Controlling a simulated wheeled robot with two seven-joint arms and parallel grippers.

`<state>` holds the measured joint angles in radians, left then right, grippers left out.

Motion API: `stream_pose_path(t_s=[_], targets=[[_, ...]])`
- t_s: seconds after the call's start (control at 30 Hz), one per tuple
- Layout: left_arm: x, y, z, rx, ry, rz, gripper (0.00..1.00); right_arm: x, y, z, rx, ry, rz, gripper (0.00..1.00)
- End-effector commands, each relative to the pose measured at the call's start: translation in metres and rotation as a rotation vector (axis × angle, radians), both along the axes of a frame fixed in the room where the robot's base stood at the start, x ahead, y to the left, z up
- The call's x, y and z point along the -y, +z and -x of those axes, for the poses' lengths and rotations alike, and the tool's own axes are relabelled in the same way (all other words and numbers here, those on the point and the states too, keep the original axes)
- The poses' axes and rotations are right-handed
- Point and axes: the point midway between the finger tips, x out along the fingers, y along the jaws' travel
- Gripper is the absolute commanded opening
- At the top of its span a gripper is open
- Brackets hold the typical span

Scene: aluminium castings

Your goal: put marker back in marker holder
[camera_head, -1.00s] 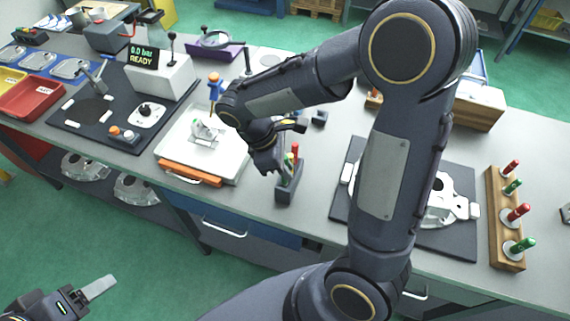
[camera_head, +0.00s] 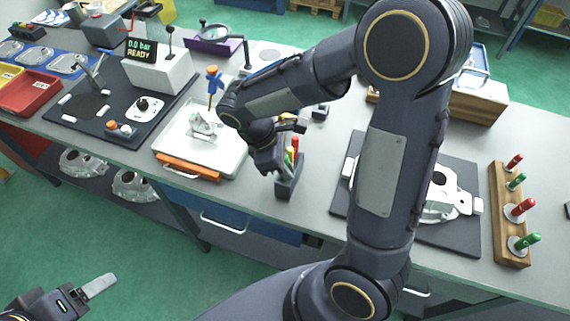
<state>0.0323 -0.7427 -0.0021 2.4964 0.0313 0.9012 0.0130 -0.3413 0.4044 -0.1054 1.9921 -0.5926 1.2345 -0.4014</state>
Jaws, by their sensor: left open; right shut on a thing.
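The marker holder (camera_head: 287,188) is a small dark grey upright box near the front edge of the bench, in the middle of the head view. A green marker (camera_head: 289,157) and a red marker (camera_head: 295,144) show at its top. My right gripper (camera_head: 273,166) is just left of the holder's top, very close to it; I cannot tell whether they touch. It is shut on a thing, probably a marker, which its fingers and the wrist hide. My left gripper (camera_head: 97,288) is open and empty at the bottom left, away from the bench over the floor.
A white tray (camera_head: 232,166) with a metal casting and an orange-handled tool lies left of the holder. A dark mat (camera_head: 456,239) with a casting lies to the right, beyond it a wooden rack (camera_head: 505,232) of red and green gauges. My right arm hides part of the bench.

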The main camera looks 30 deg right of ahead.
Motion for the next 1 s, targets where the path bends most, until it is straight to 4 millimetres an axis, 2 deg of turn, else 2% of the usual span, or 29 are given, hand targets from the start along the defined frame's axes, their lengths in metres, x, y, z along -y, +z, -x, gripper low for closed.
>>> stream_pose_path(t_s=[0.47,0.5,0.7,1.0], targets=[[0.0,-0.01,0.0,0.0,0.0,0.0,0.64,0.0,-0.013,0.0,0.0,0.0,0.0,0.0],[0.0,-0.01,0.0,0.0,0.0,0.0,0.64,0.0,-0.013,0.0,0.001,0.0,-0.001,0.15],[0.0,-0.009,0.0,0.0,0.0,0.0,0.64,0.0,-0.012,0.0,0.001,0.0,-0.001,0.4],[0.0,-0.009,0.0,0.0,0.0,0.0,0.64,-0.001,-0.009,-0.001,0.002,-0.001,0.0,0.4]])
